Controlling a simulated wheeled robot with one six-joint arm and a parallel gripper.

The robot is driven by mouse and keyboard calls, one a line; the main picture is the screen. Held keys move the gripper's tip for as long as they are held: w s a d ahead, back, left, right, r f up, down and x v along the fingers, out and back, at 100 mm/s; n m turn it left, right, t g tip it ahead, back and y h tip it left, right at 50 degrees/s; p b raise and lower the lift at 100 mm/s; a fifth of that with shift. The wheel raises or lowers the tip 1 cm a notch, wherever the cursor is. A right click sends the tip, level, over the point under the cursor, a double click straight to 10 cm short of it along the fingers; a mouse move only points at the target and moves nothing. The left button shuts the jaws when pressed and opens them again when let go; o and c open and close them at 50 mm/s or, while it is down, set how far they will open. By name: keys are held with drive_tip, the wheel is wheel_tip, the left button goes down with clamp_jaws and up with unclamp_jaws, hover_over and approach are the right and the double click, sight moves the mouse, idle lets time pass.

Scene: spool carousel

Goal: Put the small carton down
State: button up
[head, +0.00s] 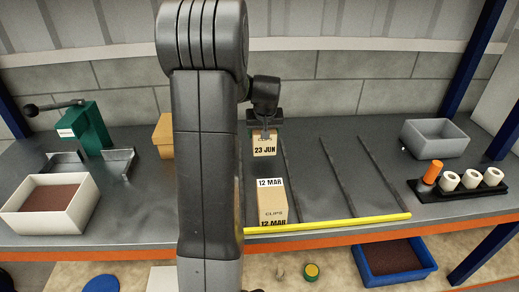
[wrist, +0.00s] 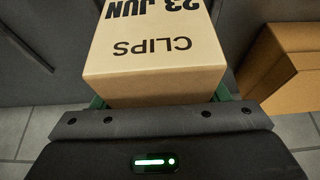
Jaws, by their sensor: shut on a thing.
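The small carton (head: 264,147) is tan, marked "23 JUN", and sits in my gripper (head: 265,130) toward the back of the bench. In the wrist view the small carton (wrist: 155,50) reads "CLIPS" and fills the space between the jaws of my gripper (wrist: 160,100). My gripper is shut on it. Whether the carton's underside touches the bench cannot be told. Another tan carton (head: 271,203), marked "12 MAR", stands nearer the front in the same lane, behind the yellow strip (head: 330,224).
Dark dividers (head: 330,178) mark lanes to the right, which are empty. A grey bin (head: 435,138) and a black rack (head: 465,188) with white rolls stand at the right. At the left are a green press (head: 90,128), a white box (head: 50,205) and a plain carton (head: 163,136).

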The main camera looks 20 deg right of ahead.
drive_tip(key=shift+f, duration=3.2)
drive_tip(key=o, duration=1.3)
drive_tip(key=shift+r+p, duration=0.25)
drive_tip(key=shift+p, duration=0.2)
drive_tip(key=b+v, duration=0.1)
drive_tip(key=v, duration=1)
drive_tip(key=shift+s+a+r, duration=0.1)
drive_tip(key=shift+s+r, duration=0.2)
